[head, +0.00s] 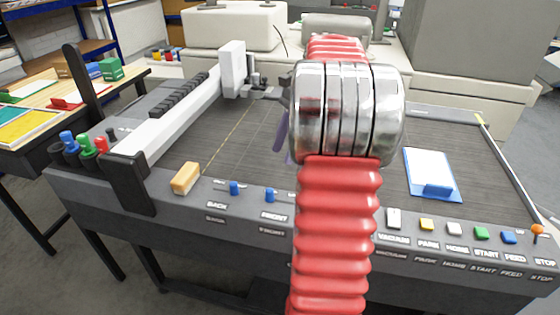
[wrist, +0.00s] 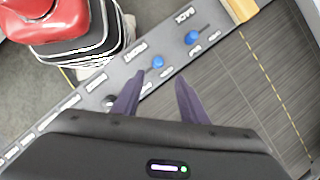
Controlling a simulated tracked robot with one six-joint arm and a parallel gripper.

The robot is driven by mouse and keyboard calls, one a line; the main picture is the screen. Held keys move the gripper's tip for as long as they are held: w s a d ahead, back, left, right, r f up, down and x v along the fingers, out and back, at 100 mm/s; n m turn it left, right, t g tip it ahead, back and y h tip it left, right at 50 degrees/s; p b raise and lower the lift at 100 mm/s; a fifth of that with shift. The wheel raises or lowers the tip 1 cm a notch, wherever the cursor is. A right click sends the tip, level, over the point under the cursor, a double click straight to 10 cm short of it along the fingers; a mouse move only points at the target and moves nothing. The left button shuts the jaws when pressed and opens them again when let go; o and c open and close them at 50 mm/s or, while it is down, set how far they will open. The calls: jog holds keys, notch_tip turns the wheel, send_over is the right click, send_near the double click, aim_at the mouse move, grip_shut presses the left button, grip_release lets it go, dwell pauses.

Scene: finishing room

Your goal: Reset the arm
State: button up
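My red ribbed arm with a silver banded joint stands upright across the middle of the head view and reaches over the dark flatbed (head: 235,145). My gripper (wrist: 156,84) shows two dark purple fingers set apart in the wrist view, open with nothing between them. In the head view, only a purple finger shows left of my arm; the rest is hidden. The fingers are over the front panel edge near two blue slider knobs (wrist: 192,37) (wrist: 157,62), labelled BACK and FRONT. Whether they touch the panel cannot be told.
A white gantry beam (head: 180,120) lies along the bed's left. A tan block (head: 186,178) sits on the front ledge; a blue clipboard (head: 432,174) lies right. Panel buttons (head: 454,229) and an orange-topped stop lever (head: 537,230) line the front right. Colored pens (head: 84,143) stand front left.

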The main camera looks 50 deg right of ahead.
jog(key=shift+d+r, duration=0.15)
jog(key=shift+r, duration=0.3)
dwell(0.4)
notch_tip(320, 180, down, 5)
jog(key=s+a+n+h, duration=0.2)
jog(key=n, duration=0.4)
jog(key=s+a+r+n+t, duration=0.1)
jog(key=a+n, duration=0.4)
jog(key=a, duration=0.6)
jog(key=s+a+r+n+t+h, duration=0.1)
jog(key=s+a+n, duration=0.3)
jog(key=a, duration=0.7)
jog(key=s+a+r+n+t+h, duration=0.1)
jog(key=a+n, duration=0.5)
jog(key=a, duration=0.6)
jog(key=shift+s+t, duration=0.6)
jog(key=shift+s, duration=0.1)
